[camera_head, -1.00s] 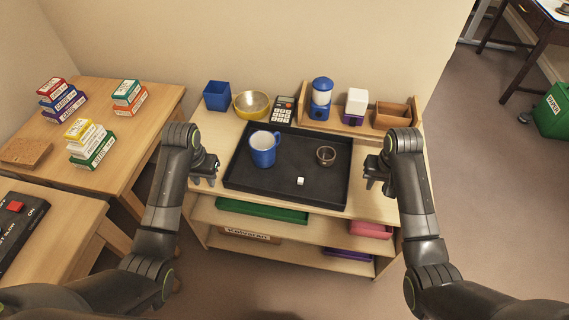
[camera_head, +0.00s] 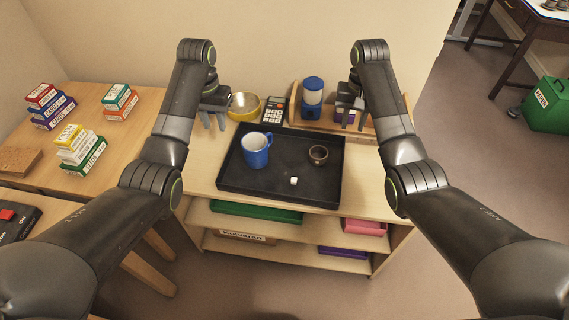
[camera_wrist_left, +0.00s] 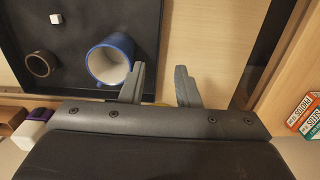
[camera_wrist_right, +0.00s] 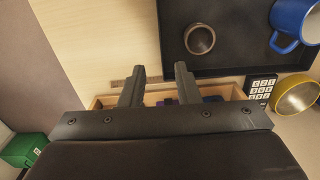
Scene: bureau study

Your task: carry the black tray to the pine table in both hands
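The black tray (camera_head: 270,189) lies on the top of the light wooden shelf unit. On it stand a blue mug (camera_head: 256,152), a small dark cup (camera_head: 318,154) and a white cube (camera_head: 294,181). My left gripper (camera_head: 213,120) is raised behind the tray's left far corner, open and empty. In the left wrist view its fingers (camera_wrist_left: 160,84) are spread beside the mug. My right gripper (camera_head: 350,118) is raised past the tray's far right corner, open and empty. In the right wrist view its fingers (camera_wrist_right: 158,85) stand over the wooden organiser. Neither gripper touches the tray.
A yellow bowl (camera_head: 244,106), a calculator (camera_head: 274,110) and a blue jar (camera_head: 312,98) stand behind the tray. A wooden table (camera_head: 120,150) with card boxes is at the left. A green bin (camera_head: 551,106) stands on the floor at the right, where the floor is open.

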